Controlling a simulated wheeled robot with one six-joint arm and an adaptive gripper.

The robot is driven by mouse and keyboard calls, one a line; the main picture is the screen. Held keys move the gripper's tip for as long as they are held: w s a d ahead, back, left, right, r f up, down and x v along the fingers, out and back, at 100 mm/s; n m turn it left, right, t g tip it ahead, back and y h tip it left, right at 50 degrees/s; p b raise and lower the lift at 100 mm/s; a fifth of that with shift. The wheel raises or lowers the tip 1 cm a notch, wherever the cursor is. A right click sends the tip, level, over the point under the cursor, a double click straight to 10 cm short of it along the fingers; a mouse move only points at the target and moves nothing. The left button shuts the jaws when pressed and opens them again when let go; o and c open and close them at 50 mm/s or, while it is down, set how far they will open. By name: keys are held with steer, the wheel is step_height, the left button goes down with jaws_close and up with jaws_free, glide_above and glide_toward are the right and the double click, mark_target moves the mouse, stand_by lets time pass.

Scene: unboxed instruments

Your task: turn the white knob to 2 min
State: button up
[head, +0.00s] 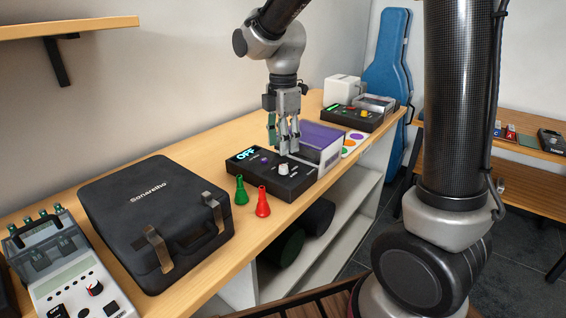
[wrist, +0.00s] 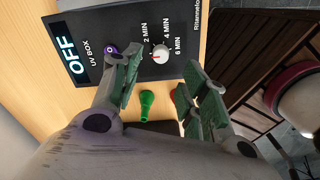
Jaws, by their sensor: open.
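The UV box (head: 262,178) is a dark unit on the wooden bench with a lit display reading OFF (wrist: 72,56). Its white knob (head: 283,169) also shows in the wrist view (wrist: 161,54), beside the printed labels 2 MIN, 4 MIN and 6 MIN. A small reddish mark shows on the knob, but I cannot tell exactly where it points. A purple button (wrist: 110,49) sits left of the knob in the wrist view. My gripper (head: 284,150) points down above the box, close over the knob. Its fingers (wrist: 165,68) are open, apart from each other, with nothing between them.
A green cone (head: 241,190) and a red cone (head: 263,202) stand at the box's front left. A black case (head: 150,215) lies further left. Another control box (head: 350,117) stands behind.

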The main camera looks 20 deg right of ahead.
mark_target(283, 166)
step_height(283, 166, down, 7)
stand_by(0.3)
jaws_close()
